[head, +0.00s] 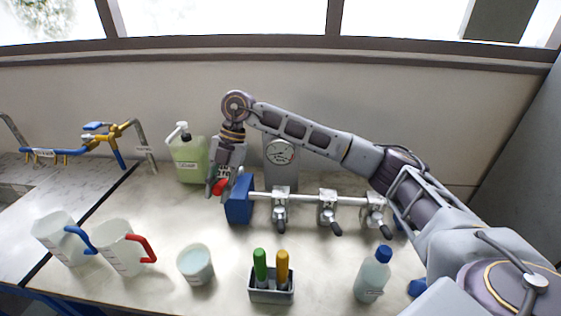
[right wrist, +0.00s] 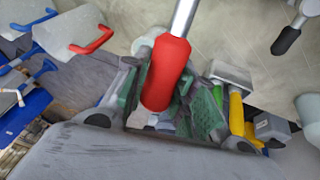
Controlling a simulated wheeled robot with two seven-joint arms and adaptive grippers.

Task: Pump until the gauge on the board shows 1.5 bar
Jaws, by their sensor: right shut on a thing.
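My right gripper (head: 219,186) points down beside the block, shut on the red pump handle (head: 221,188). In the right wrist view the red handle (right wrist: 166,72), on a metal rod, lies between the green-padded fingers of my right gripper (right wrist: 168,105). My left gripper is not in view.
A green pump bottle (head: 187,160) stands close left of my right gripper. A pipe with several black-handled valves (head: 328,205) runs right from the pump. Jugs (head: 120,248), a beaker (head: 195,265), a tool holder (head: 271,290) and a blue-capped bottle (head: 372,277) stand in front.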

